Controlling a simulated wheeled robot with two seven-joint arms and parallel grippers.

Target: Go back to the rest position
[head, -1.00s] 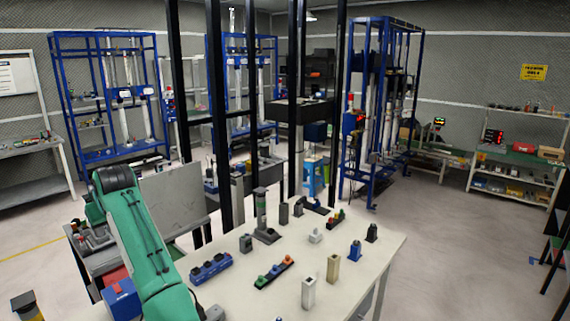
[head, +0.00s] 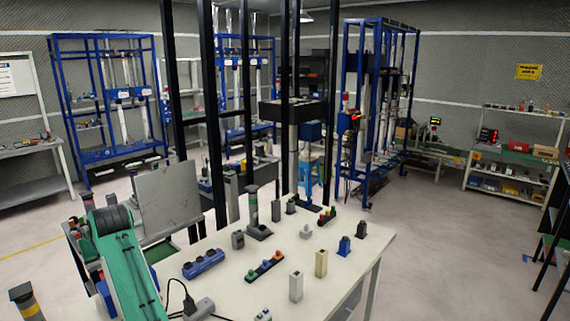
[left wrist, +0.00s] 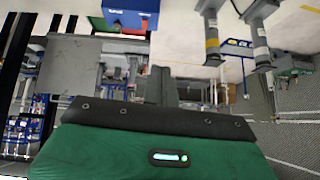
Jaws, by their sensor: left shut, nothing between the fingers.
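My green left arm (head: 125,262) comes in at the lower left of the head view, beside the white table (head: 225,285). Its gripper is not visible in that view. In the left wrist view my left gripper (left wrist: 161,75) shows as dark fingers pressed together, shut and empty. The fingers point away from the wrist over open space, and no object touches them. My right arm and gripper are in neither view.
On the table stand a blue block with several knobs (head: 203,263), a dark strip with coloured knobs (head: 264,267), a white block (head: 296,287), a beige block (head: 321,263) and a grey post (head: 254,210). Black uprights (head: 212,120) rise behind. Floor at right (head: 440,240) is clear.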

